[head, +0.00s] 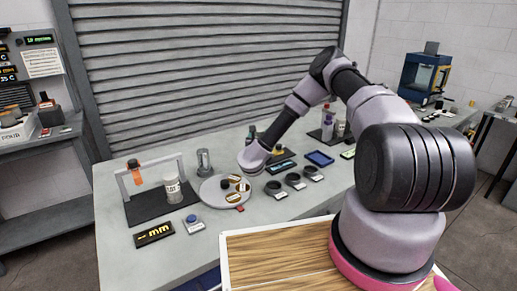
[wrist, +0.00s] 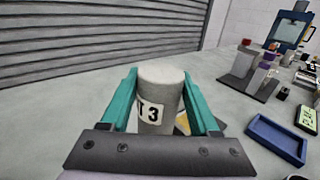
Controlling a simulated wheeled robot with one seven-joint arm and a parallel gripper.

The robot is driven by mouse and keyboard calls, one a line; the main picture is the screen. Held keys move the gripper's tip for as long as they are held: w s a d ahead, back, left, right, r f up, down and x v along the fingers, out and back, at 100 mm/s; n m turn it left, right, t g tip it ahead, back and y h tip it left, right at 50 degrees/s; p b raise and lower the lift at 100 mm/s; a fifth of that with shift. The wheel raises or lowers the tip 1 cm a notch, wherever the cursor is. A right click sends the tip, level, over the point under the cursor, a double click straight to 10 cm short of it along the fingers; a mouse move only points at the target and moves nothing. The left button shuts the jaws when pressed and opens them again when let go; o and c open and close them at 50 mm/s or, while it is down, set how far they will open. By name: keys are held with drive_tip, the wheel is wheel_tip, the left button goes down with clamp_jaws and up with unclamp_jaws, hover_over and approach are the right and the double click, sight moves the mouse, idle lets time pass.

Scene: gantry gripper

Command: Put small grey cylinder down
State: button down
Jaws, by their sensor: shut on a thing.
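The small grey cylinder (wrist: 161,88) stands upright between the teal fingers of my gripper (wrist: 160,78) in the wrist view. Its plain round top shows, and a white label with dark characters, read as "T 3", faces the camera. The fingers are shut on its two sides. Its lower end is hidden behind the gripper's dark crossbar, so I cannot tell whether it touches anything below. In the head view my wrist (head: 253,157) is low over the bench, right of and behind a round grey disc (head: 211,197); the fingers and cylinder cannot be made out there.
The disc carries several yellow-and-dark pieces. Right of it stand dark round cups (head: 273,187) and a blue tray (head: 320,158), also in the wrist view (wrist: 277,138). Left are a white jar (head: 173,190), a gantry stand (head: 152,164) and an upright grey piece (head: 204,162). The bench front is partly clear.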

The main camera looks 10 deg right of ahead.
drive_tip(key=shift+f, duration=2.5)
drive_tip(key=shift+f, duration=0.2)
drive_tip(key=shift+c, duration=0.6)
unclamp_jaws()
drive_tip(key=shift+r, duration=0.1)
